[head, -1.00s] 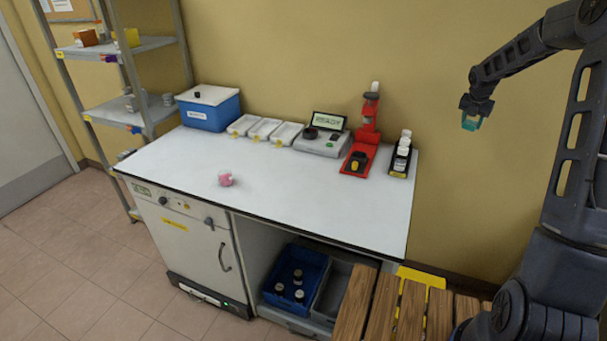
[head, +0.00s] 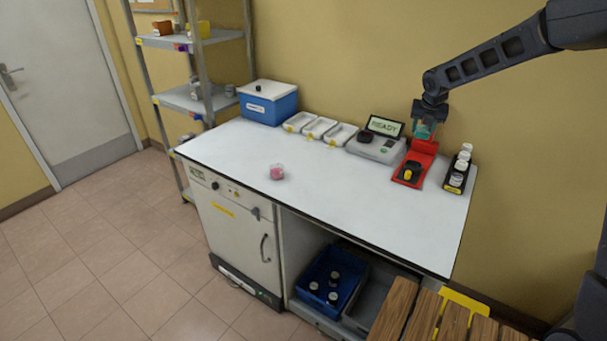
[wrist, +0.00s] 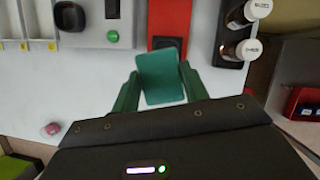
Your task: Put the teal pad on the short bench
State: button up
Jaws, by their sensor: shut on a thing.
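The teal pad (wrist: 160,77) is a flat, rounded square held between the two green fingers of my gripper (wrist: 158,92) in the wrist view. In the head view the pad (head: 424,131) shows small under my gripper (head: 428,115), in front of the red stand. It appears held above the bench top, with no visible contact. The white-topped bench (head: 330,190) stands against the yellow wall. A slatted wooden surface (head: 430,318) is at the lower right; I cannot tell which of the two is the short bench.
The red stand (head: 408,175), a grey device reading READY (head: 375,147), a rack of white-capped bottles (head: 458,168), white trays (head: 320,127) and a blue box (head: 268,104) line the back. A pink item (head: 277,172) lies mid-bench. The bench's front right is clear.

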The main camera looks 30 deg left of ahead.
jog(key=s+a+n+y, duration=0.1)
jog(key=s+a+n, duration=0.2)
jog(key=s+a, duration=0.8)
jog(key=n+g+y, duration=0.1)
jog(key=n, duration=0.2)
send_over(332, 199)
jog(key=s+d, duration=0.1)
notch_tip(332, 199, down, 19)
jog(key=shift+f, duration=0.1)
jog(key=o, duration=1)
jog(key=shift+c, duration=0.2)
jog(key=v, duration=1.2)
